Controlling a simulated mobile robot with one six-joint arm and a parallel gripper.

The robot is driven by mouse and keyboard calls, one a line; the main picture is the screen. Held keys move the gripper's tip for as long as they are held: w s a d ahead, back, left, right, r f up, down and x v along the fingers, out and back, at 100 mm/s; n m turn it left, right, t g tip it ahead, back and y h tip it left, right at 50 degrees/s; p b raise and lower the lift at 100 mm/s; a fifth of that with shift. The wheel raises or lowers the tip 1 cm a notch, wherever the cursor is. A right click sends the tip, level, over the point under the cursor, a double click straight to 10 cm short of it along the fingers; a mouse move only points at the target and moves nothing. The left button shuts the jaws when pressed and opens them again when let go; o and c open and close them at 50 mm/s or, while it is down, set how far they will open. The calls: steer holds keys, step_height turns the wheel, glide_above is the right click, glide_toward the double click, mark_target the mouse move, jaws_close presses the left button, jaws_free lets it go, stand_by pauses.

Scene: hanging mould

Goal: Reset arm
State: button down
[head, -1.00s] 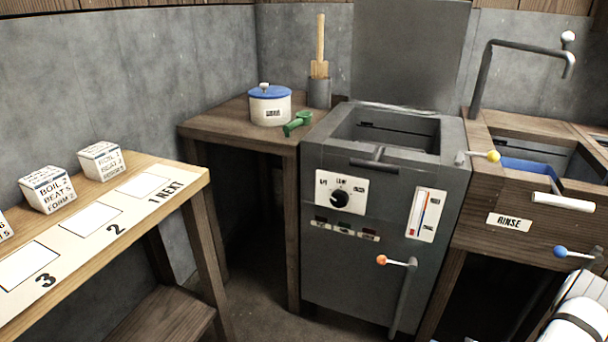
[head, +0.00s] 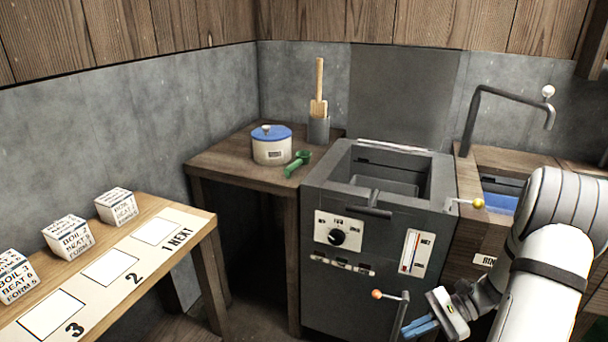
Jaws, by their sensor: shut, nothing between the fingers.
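My white arm reaches in from the lower right of the head view. My gripper (head: 420,327) is at its end, low in front of the grey boiler cabinet (head: 345,275). Its blue-tipped fingers are together with nothing between them. They are close to the upright grey lever (head: 400,315) beside the orange knob (head: 377,294); I cannot tell whether they touch it. My arm hides much of the wooden sink unit on the right.
A wooden side table (head: 225,160) holds a blue-lidded white pot (head: 271,150), a green scoop (head: 298,163) and a paddle in a grey holder (head: 319,130). Printed cubes (head: 68,237) stand on the numbered bench (head: 190,257) at left. A tap (head: 475,110) rises behind the sink.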

steer(key=s+a+r+n+t+h+p, duration=0.1)
steer(key=s+a+r+n+h+p, duration=0.2)
steer(key=r, duration=0.9)
steer(key=s+a+r+n+t+h+p, duration=0.2)
steer(key=s+a+r+n+h+p, duration=0.1)
steer(key=r+p, duration=0.6)
steer(key=s+a+r+n+t+h+p, duration=0.1)
steer(key=s+a+r+n+h+p, duration=0.2)
steer(key=r, duration=1.2)
steer(key=s+n+h+p, duration=0.1)
steer(key=n+h+p, duration=0.2)
steer(key=n, duration=0.2)
steer(key=shift+s+a+r+t+h+p, duration=0.2)
steer(key=shift+s+r+t+h+p, duration=0.1)
steer(key=shift+h+p, duration=0.1)
